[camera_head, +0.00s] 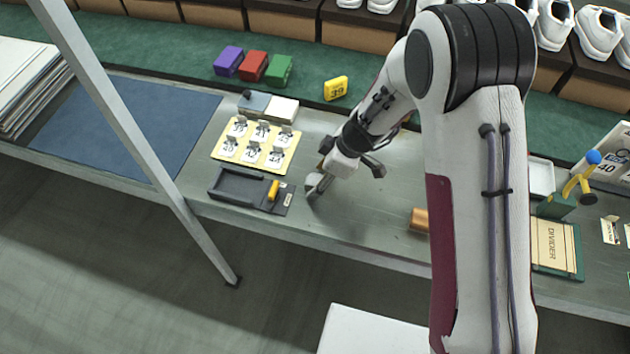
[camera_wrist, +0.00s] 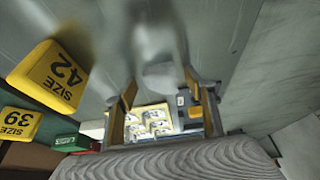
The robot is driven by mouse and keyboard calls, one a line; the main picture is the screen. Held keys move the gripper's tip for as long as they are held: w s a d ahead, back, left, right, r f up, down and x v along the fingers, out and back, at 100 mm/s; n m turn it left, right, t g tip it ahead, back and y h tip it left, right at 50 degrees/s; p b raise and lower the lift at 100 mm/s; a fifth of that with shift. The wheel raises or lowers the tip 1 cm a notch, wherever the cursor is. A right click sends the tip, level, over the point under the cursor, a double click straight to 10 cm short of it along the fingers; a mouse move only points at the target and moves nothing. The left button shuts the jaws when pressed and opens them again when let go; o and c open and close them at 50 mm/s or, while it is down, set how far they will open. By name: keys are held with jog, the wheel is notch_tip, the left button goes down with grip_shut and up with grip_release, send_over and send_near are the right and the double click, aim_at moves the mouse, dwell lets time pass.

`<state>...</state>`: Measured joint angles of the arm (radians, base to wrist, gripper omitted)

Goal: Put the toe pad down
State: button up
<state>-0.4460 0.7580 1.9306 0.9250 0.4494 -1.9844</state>
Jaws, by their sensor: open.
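My gripper (camera_head: 345,172) is low over the bench, to the right of the dark grey tray. In the wrist view its two fingers (camera_wrist: 160,92) stand apart, with yellowish inner faces. A blurred pale grey shape (camera_wrist: 155,50) shows at and beyond the fingertips; I cannot tell whether it is the toe pad. In the head view a light grey piece (camera_head: 314,184) is at the gripper's lower left, and I cannot tell it from a finger. No other thing is clearly the toe pad.
The dark grey tray (camera_head: 237,188) has a yellow-handled part beside it. A pale yellow plate (camera_head: 230,166) holds several numbered tags. A brown block (camera_head: 419,219) lies right near the bench's front edge.

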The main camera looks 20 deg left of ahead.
aim_at(319, 179)
jog(key=c, duration=1)
jog(key=shift+r, duration=0.1)
jog(key=shift+r, duration=4.95)
